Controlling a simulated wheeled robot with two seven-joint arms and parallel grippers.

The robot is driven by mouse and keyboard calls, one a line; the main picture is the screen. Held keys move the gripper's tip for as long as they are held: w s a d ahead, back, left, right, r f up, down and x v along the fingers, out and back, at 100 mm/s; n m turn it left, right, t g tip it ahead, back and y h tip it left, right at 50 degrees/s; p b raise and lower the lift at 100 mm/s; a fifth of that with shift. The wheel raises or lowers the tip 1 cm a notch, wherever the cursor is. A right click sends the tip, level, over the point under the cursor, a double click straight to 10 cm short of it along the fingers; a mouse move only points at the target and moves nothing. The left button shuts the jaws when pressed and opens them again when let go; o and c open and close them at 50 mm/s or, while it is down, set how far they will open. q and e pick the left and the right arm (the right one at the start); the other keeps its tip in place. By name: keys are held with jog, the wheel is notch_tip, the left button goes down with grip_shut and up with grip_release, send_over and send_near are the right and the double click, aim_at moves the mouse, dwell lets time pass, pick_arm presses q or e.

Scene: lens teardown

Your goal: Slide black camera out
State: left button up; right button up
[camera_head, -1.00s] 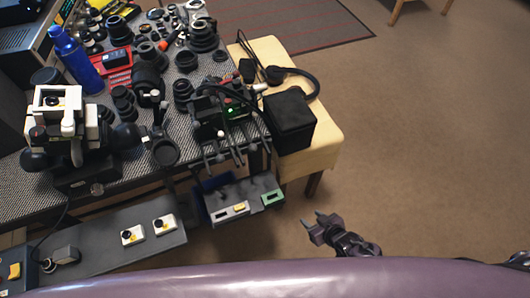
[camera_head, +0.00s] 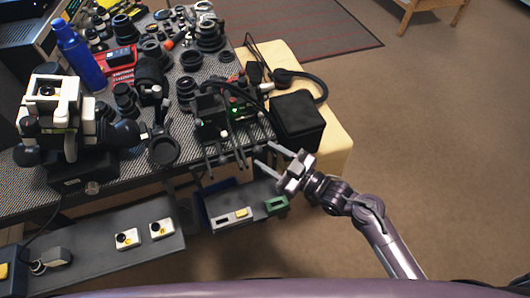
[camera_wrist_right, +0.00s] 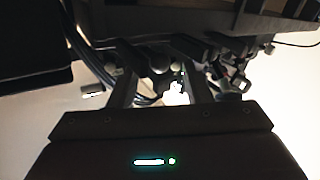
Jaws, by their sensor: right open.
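Several black camera and lens parts stand on the grey patterned table (camera_head: 140,183); I cannot tell for certain which is the black camera. A black device with a green light (camera_head: 235,110) sits near the table's right edge, with thin dark rods sticking out in front. My right gripper (camera_head: 262,155) is open and empty, its two fingers pointing up-left toward these rods, in front of the table edge. The right wrist view shows its fingers (camera_wrist_right: 160,75) apart below dark parts; contact is unclear there. My left gripper is not in view.
A black box (camera_head: 297,115) stands on a pale yellow stool (camera_head: 336,155) to the right. A black and white microscope-like instrument (camera_head: 55,105) and a blue bottle (camera_head: 80,55) stand at left. A lower grey shelf (camera_head: 95,255) carries small white switches. The floor at right is clear.

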jog(key=shift+x, duration=0.95)
grip_shut()
